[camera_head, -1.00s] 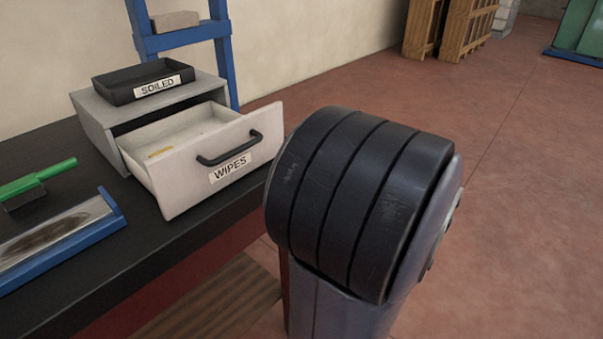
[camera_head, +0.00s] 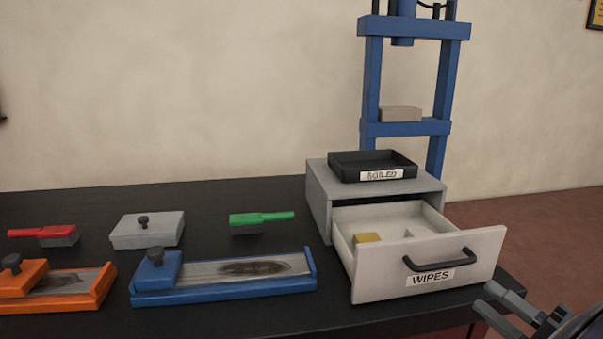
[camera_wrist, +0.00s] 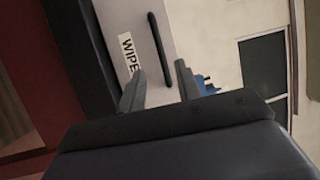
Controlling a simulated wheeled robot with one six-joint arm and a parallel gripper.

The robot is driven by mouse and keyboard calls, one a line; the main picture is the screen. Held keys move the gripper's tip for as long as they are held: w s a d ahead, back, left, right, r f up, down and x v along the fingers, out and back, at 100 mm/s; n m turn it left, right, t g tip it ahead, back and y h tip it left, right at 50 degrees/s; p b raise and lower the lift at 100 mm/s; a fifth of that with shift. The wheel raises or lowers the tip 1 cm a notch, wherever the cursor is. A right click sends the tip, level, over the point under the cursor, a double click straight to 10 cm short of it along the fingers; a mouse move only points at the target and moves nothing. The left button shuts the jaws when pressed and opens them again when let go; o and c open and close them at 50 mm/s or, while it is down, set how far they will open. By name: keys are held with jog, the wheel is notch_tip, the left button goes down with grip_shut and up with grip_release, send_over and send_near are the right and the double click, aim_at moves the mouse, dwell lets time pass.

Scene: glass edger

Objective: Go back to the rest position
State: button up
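My gripper (camera_head: 510,310) is at the lower right of the head view, in front of and to the right of the drawer, apart from its handle. In the wrist view its two fingers (camera_wrist: 160,88) stand apart with nothing between them. The drawer labelled WIPES (camera_head: 478,254) is pulled open from its grey cabinet (camera_head: 318,203). Its black handle (camera_head: 440,259) also shows in the wrist view (camera_wrist: 159,50). A yellow block (camera_head: 367,238) and a small pale piece lie in the drawer. A black tray labelled SOILED (camera_head: 345,174) sits empty on the cabinet.
An orange fixture (camera_head: 95,296) and a blue fixture (camera_head: 225,287) lie on the black table (camera_head: 200,322). Behind them are a red brush (camera_head: 42,234), a grey lidded box (camera_head: 147,232) and a green brush (camera_head: 262,218). A blue press frame (camera_head: 370,75) stands behind the cabinet. Open floor (camera_head: 560,225) lies right.

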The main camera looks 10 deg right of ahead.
aim_at(448, 267)
jog(key=shift+x, duration=4.15)
jog(key=shift+f, duration=0.1)
